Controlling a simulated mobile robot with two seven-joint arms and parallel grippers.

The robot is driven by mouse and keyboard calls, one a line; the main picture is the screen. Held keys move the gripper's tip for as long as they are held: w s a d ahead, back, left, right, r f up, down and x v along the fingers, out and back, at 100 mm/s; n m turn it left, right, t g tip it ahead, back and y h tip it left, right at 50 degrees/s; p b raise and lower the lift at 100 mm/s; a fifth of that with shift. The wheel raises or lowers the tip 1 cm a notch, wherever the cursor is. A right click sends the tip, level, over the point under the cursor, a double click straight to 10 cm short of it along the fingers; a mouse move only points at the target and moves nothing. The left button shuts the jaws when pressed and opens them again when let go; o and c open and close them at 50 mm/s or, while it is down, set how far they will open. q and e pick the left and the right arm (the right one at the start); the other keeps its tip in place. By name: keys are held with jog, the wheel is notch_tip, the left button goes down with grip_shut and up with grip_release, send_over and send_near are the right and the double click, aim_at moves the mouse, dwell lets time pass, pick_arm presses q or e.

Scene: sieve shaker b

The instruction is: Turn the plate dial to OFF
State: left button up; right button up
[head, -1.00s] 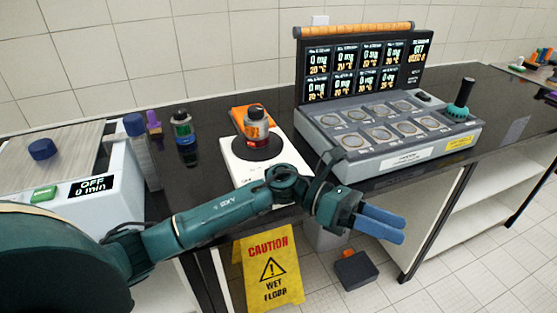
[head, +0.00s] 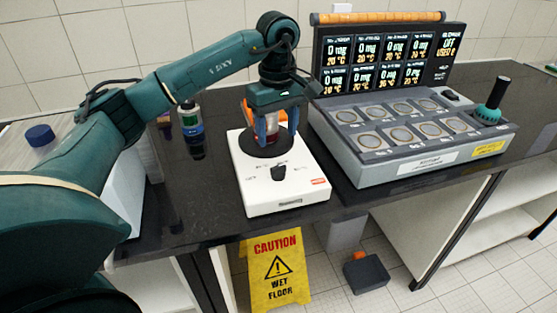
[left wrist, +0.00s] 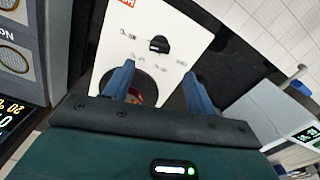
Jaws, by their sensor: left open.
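The white hot plate (head: 262,200) stands on the black bench, with a round black top (head: 252,146). Its black dial (head: 278,172) is on the front part of the upper face, with small markings around it that are too small to read. The dial also shows in the left wrist view (left wrist: 159,45), just beyond my fingertips. A jar with red contents (head: 271,132) stands on the round top, partly hidden by my gripper. My left gripper (head: 277,132) is open, pointing down over the round top behind the dial. Its blue fingers show in the left wrist view (left wrist: 159,70), apart from the dial.
A grey multi-well instrument (head: 375,168) with screens stands close to the right of the plate. A dark bottle (head: 190,125) stands to the left. A teal-based black-handled tool (head: 490,105) is at far right. A yellow wet-floor sign (head: 275,270) stands below the bench front.

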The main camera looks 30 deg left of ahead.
aim_at(278, 166)
pick_arm(q)
notch_tip(278, 166, down, 9)
jog(key=shift+f+p, duration=0.1)
jog(key=shift+p, duration=0.45)
jog(key=shift+c, duration=0.5)
jog(key=c, duration=0.9)
